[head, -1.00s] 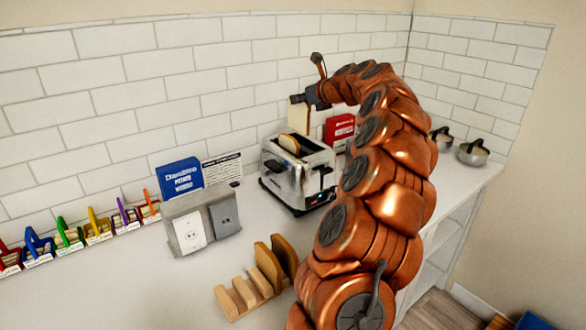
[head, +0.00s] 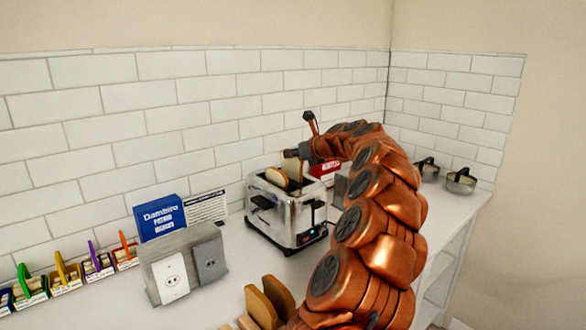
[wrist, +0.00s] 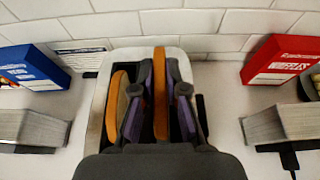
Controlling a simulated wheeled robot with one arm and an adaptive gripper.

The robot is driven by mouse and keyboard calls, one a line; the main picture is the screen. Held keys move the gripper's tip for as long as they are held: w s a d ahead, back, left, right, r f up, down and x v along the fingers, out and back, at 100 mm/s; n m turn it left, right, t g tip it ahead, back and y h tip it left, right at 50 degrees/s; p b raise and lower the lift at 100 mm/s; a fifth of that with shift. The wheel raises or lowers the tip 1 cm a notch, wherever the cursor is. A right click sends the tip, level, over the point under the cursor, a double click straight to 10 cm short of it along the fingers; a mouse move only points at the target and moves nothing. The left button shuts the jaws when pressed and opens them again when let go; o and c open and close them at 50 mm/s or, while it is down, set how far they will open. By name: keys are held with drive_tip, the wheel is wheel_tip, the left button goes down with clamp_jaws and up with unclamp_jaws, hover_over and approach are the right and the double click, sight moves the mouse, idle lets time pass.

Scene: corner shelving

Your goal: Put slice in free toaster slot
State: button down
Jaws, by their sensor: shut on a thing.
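The toaster (head: 290,215) is a shiny metal two-slot toaster on the counter; its top rim shows in the wrist view (wrist: 99,92). One bread slice (head: 276,180) stands in one slot, the left one in the wrist view (wrist: 116,100). My gripper (head: 300,156) is over the toaster, shut on a second slice (head: 291,167). In the wrist view, my gripper's fingers (wrist: 160,110) press both sides of this upright held slice (wrist: 160,75), beside the first slice. The held slice's lower edge is hidden, so I cannot tell how deep it sits in the right slot.
A blue box (head: 160,217) and a grey outlet block (head: 183,264) stand left of the toaster. A red box (head: 325,169) is behind it, partly hidden by my arm. Metal pots (head: 461,182) are at right.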

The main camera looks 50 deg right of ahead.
sight(293, 166)
drive_tip(key=shift+f, duration=2.1)
drive_tip(key=shift+f, duration=0.1)
drive_tip(key=c, duration=1.2)
unclamp_jaws()
drive_tip(key=shift+s, duration=0.1)
drive_tip(key=b+v, duration=0.1)
drive_tip(key=v, duration=1.1)
drive_tip(key=shift+b, duration=0.35)
